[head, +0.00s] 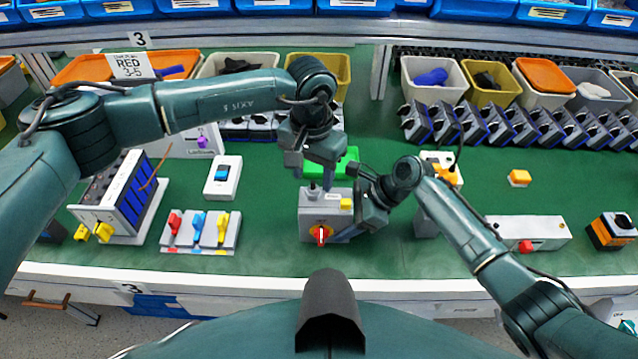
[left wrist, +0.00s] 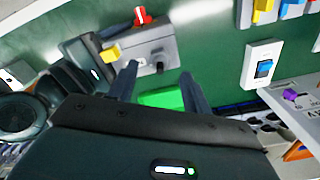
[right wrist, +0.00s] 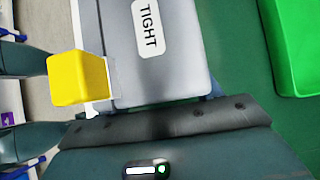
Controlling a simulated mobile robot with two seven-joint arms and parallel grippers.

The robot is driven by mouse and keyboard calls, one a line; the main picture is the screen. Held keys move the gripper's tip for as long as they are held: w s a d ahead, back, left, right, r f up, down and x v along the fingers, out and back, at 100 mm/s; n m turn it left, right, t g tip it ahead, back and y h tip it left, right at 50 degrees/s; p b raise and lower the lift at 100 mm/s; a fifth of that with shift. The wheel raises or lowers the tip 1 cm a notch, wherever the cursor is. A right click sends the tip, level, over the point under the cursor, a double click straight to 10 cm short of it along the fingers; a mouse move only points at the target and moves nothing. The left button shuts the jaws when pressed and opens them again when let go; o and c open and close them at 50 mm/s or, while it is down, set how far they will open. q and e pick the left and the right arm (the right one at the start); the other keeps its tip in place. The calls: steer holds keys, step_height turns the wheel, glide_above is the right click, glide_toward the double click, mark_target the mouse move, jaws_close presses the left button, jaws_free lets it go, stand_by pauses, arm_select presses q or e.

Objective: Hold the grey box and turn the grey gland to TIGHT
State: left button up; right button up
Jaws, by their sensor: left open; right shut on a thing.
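My right gripper (head: 348,226) is shut on the box from the right. The right wrist view shows the TIGHT label (right wrist: 148,27); the gland is hidden there.
A green tray (head: 348,158) lies just behind the box. Left are a panel with coloured switches (head: 181,246) and a blue rocker switch (head: 222,174). Right are a grey box with a red button (head: 548,232) and a yellow button (head: 519,178). Table front is mostly clear.

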arm_select(q)
steer(key=shift+r, duration=1)
arm_select(e)
steer(key=o, duration=1.1)
steer(key=shift+d+r, duration=0.1)
steer(key=v, duration=1.1)
steer(key=shift+d+r, duration=0.25)
